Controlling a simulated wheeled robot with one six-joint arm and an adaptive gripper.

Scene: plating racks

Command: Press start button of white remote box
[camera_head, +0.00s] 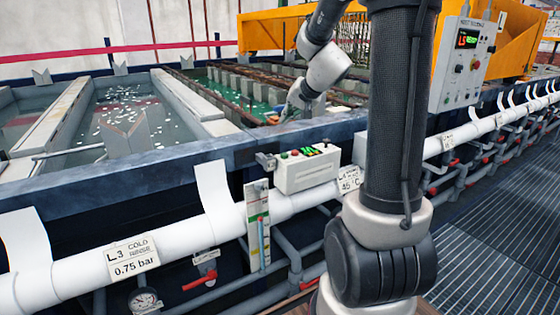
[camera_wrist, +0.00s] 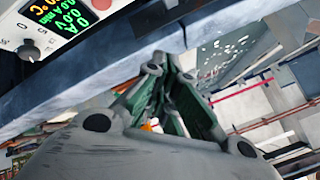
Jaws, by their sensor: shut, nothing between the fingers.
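A small white box (camera_head: 307,172) with buttons and a lit green display sits on the front rim of the tank line, left of my arm. A white box with a knob and a lit yellow and green display (camera_wrist: 62,18) is cut off at the top left of the wrist view; it looks like the same box. My gripper (camera_wrist: 168,62) is shut and empty, with its fingertips apart from that box. In the head view my gripper (camera_head: 290,108) is small, above the tank edge behind the box. I cannot make out a start label.
A larger white control panel (camera_head: 462,62) with a red and green display hangs by the orange frame (camera_head: 285,30). A white pipe (camera_head: 185,235) runs along the tank front. A tank of water (camera_head: 125,115) lies at left. Grating floor (camera_head: 490,225) is clear at right.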

